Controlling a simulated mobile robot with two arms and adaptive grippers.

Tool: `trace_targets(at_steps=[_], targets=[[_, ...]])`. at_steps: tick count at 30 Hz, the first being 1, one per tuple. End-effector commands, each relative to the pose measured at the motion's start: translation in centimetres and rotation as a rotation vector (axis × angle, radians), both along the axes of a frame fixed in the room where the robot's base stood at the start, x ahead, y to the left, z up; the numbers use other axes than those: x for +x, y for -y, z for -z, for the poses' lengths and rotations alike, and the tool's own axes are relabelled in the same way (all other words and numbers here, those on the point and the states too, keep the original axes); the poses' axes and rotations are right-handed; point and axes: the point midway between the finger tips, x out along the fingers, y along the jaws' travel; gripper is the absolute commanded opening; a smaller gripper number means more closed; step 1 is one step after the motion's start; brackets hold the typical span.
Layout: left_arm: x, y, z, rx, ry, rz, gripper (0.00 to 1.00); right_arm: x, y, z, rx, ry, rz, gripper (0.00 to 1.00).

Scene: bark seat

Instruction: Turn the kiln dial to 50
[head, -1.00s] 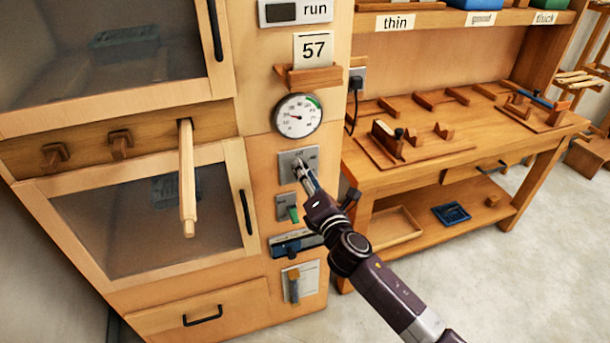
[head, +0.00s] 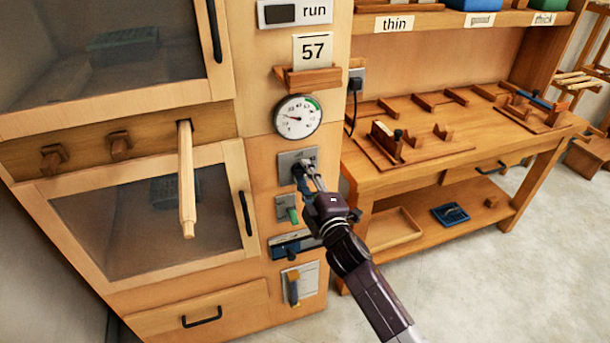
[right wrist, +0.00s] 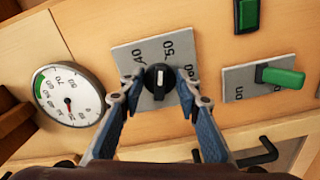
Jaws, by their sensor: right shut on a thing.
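The kiln dial is a round black knob (right wrist: 158,78) with a white mark, on a grey plate (right wrist: 130,58) printed with 40, 50 and a partly hidden number. In the right wrist view the white mark points up the plate, between the 40 and the 50; its exact reading is hard to tell. My right gripper (right wrist: 160,86) is shut on the knob, one blue-grey finger on each side. In the head view my right gripper (head: 308,182) reaches the dial's plate (head: 312,154) on the kiln front and mostly hides the knob. My left gripper is not in view.
A round gauge (head: 298,117) and a card reading 57 (head: 313,48) are above the dial. A green switch (head: 292,214), a blue-fronted slot (head: 292,245) and a lever (head: 293,288) are below it. A wooden handle (head: 186,180) juts out at left. A workbench (head: 450,165) stands at right.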

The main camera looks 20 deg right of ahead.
Motion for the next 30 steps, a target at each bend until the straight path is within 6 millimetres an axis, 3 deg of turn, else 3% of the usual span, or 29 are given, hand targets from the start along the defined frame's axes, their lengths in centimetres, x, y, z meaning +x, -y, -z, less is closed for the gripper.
trace_targets(at_steps=[12,29,30], targets=[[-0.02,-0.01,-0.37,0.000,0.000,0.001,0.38,-0.03,-0.04,0.19,0.200,-0.009,0.001,0.07],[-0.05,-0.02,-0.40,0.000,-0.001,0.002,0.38,-0.03,-0.01,0.26,0.229,-0.011,0.001,0.07],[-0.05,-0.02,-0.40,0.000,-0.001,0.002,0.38,-0.03,-0.02,0.25,0.229,-0.011,0.001,0.33]])
